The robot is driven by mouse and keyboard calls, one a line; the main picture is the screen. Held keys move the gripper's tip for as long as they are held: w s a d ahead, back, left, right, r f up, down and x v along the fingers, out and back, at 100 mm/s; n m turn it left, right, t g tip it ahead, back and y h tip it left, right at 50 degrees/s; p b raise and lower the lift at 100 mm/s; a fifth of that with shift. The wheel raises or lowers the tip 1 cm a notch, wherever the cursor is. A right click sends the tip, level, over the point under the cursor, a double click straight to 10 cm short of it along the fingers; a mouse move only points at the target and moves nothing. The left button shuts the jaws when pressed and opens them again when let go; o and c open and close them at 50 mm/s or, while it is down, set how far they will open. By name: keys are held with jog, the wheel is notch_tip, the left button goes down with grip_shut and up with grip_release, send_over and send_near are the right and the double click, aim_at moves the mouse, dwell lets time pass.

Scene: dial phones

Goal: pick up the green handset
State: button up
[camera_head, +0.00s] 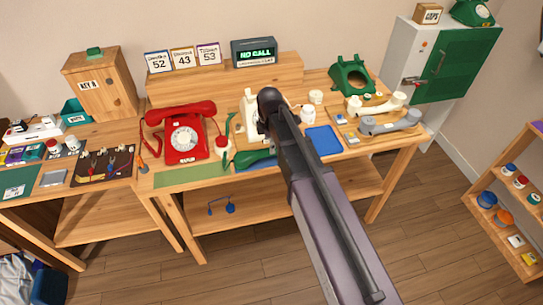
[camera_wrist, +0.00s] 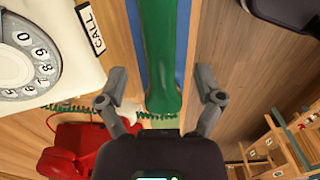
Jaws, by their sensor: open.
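The green handset (camera_wrist: 160,55) runs lengthwise up the middle of the wrist view, over a blue strip. Its near end sits between my fingers, with a gap on each side. A coiled green cord shows at that end. My gripper (camera_wrist: 162,88) is open, one finger on each side of the handset, and holds nothing. In the head view the green handset (camera_head: 252,158) lies near the table's front edge, partly hidden by my arm. My gripper cannot be made out in the head view.
A red phone (camera_head: 185,138) stands left of the handset. A white phone (camera_head: 249,103) stands behind it, partly hidden by my arm. A green cradle (camera_head: 351,76) is at the back right. Grey and white handsets (camera_head: 390,123) (camera_head: 378,105) lie on a right-hand tray.

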dwell(0.3)
jog(key=shift+d+f+b, duration=0.15)
jog(key=shift+f+b, duration=2.45)
grip_shut()
